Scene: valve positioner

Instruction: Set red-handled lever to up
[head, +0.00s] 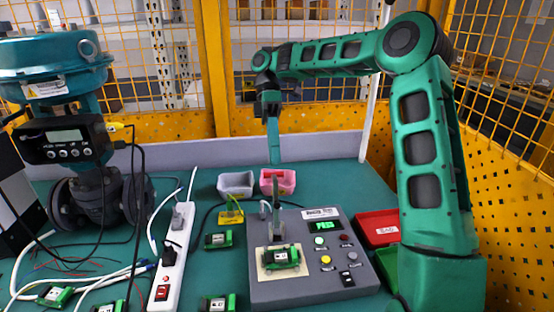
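The red-handled lever (276,195) stands upright on the grey test box (320,292), above a small green board (281,258) seated on a beige plate. Its red handle (273,175) is at the top, seen against a pink bin. My gripper (274,160) hangs down from my arm, its slim green end just above the red handle in the picture. I cannot tell whether it touches the handle or is behind it. The fingers are too small and overlapped to show whether they are open or shut.
A grey bin (236,184) and the pink bin (287,183) stand behind the box. A red tray (377,229) lies to its right. A white power strip (173,260), loose boards and cables lie left. A large valve (75,130) stands far left. Yellow mesh fencing encloses the bench.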

